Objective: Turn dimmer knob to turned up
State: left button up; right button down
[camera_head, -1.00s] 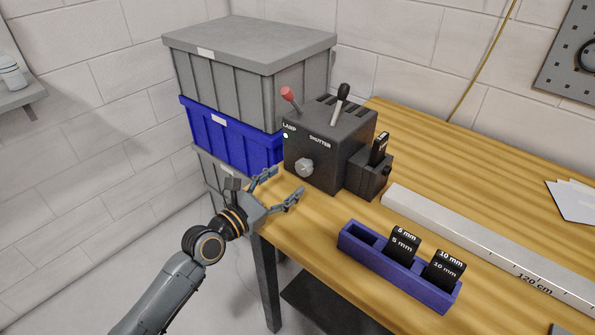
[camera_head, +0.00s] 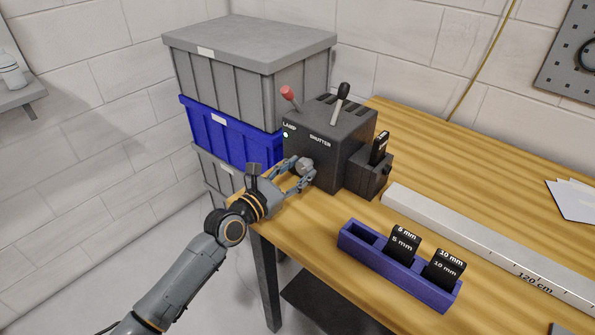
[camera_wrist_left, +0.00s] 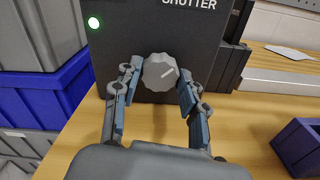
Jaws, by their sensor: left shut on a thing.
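The dimmer knob (camera_head: 305,166) is a round grey dial on the front face of the black lamp box (camera_head: 322,140). The fingers (camera_wrist_left: 158,90) also flank the knob in the left wrist view. My right gripper is not in view.
A red-tipped lever (camera_head: 288,94) and a black shutter lever (camera_head: 342,92) stand on the box. Stacked crates (camera_head: 235,140) stand to the left. A blue holder with black plates (camera_head: 372,262) and a long ruled rail (camera_head: 490,245) lie to the right.

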pick_arm(q)
jog(key=shift+m, duration=0.3)
jog(key=m, duration=0.2)
jog(key=shift+m, duration=2.1)
jog(key=o, duration=1.1)
jog(key=shift+o, duration=0.2)
jog(key=v, duration=1.2)
